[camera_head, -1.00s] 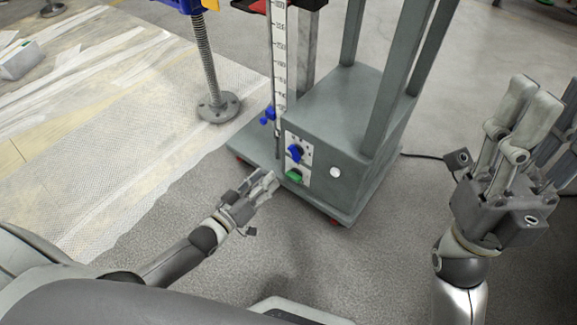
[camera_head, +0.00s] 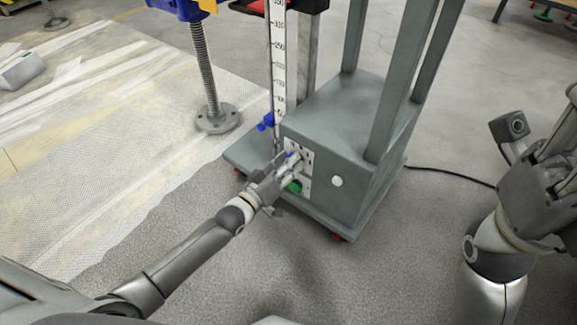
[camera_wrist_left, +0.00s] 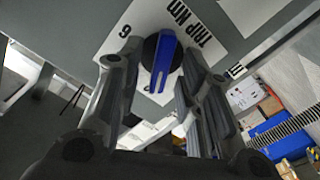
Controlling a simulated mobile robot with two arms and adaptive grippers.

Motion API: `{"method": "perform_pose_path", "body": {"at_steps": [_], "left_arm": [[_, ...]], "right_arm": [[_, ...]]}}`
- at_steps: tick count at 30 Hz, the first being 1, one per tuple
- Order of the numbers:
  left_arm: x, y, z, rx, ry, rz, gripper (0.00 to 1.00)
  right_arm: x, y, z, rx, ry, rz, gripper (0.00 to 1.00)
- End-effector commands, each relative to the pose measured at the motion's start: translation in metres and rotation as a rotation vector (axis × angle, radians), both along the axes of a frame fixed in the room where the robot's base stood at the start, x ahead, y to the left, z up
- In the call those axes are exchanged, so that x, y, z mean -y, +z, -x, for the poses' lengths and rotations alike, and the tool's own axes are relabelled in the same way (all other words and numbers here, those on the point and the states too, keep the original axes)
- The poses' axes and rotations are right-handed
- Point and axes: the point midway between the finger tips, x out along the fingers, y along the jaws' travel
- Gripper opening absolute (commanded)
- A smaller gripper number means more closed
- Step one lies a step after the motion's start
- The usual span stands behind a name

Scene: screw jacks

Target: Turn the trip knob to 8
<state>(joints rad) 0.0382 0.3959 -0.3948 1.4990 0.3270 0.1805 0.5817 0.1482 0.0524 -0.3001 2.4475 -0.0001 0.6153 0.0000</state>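The trip knob is a blue bar on a black round dial, on a white plate on the grey machine's face. In the left wrist view the knob (camera_wrist_left: 165,68) sits between the two fingers of my left gripper (camera_wrist_left: 160,75), with a "6" and "TRIP NM" printed beside it. The fingers are apart; contact with the knob is not clear. In the head view my left gripper (camera_head: 284,170) is at the plate and mostly hides the knob (camera_head: 292,156). The knob's exact setting cannot be read. My right gripper (camera_head: 545,165) is at the right edge, away from the machine, its fingers partly cut off.
A blue clamp (camera_head: 266,122) is on the scale at left. A black cable (camera_head: 450,173) runs right over open floor.

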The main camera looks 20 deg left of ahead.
Motion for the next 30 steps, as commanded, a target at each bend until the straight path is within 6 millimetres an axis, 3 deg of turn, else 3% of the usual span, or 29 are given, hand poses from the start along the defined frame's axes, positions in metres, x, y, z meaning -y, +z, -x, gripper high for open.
{"method": "perform_pose_path", "body": {"at_steps": [9,17,30], "left_arm": [[0.0007,0.0003,-0.0025,0.0,0.0,0.0,0.34],[0.0006,0.0001,-0.0023,0.0,0.001,0.0,0.01],[0.0006,0.0014,-0.0021,0.016,0.001,-0.052,0.0]], "right_arm": [[-0.0001,0.0013,0.0007,0.005,-0.001,0.0,0.4],[-0.0002,0.0013,0.0009,0.006,0.0,0.0,0.4],[0.0004,0.0052,0.0009,0.002,0.001,-0.003,0.4]]}}
